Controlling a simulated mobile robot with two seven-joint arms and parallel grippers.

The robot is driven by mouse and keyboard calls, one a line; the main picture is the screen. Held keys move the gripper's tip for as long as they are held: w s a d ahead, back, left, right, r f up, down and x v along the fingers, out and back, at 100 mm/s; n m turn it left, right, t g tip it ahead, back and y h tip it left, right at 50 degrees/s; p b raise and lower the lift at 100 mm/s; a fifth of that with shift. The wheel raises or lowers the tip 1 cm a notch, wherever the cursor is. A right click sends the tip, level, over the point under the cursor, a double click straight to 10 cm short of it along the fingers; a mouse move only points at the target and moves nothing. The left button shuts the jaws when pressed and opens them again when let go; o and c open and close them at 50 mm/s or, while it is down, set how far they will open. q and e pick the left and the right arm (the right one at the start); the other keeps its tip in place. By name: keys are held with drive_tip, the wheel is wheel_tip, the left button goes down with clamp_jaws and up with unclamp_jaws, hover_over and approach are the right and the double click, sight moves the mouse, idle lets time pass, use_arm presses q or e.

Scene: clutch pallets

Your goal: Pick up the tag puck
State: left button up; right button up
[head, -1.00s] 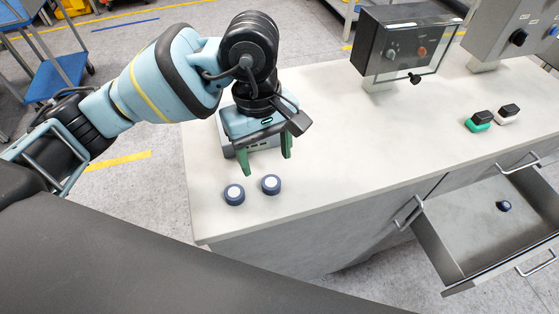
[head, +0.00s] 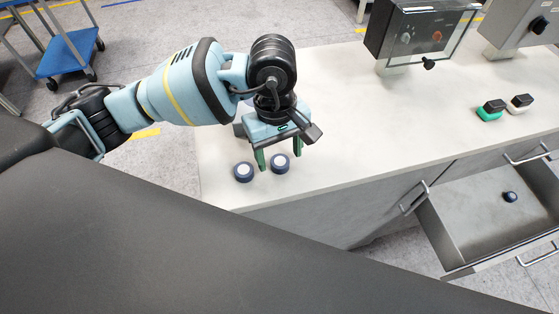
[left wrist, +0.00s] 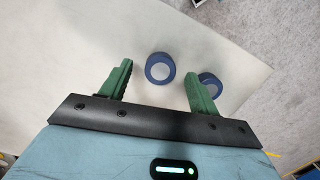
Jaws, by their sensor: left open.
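Two dark blue pucks with pale round tops lie on the counter near its front edge: a left puck (head: 244,172) and a right puck (head: 280,163). A third blue puck (head: 509,197) lies in the open drawer. I cannot tell which one the task names. My left gripper (head: 280,159) is open and empty, pointing down at the counter pucks. In the left wrist view one puck (left wrist: 160,68) shows between the green fingertips with clear gaps. Another puck (left wrist: 212,82) is partly hidden behind the right finger. My right gripper is not in view.
A clear-fronted control box (head: 428,38) and a green-and-black block (head: 490,110) beside a white-and-black block (head: 520,103) stand farther right. The open drawer (head: 465,232) juts out at right. The middle counter is clear.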

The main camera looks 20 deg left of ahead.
use_arm(q)
drive_tip(key=shift+s+f, duration=0.1)
drive_tip(key=shift+f, duration=0.5)
drive_tip(key=c, duration=1.1)
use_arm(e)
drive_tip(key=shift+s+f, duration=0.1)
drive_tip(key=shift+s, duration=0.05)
use_arm(q)
drive_tip(key=shift+r, duration=0.2)
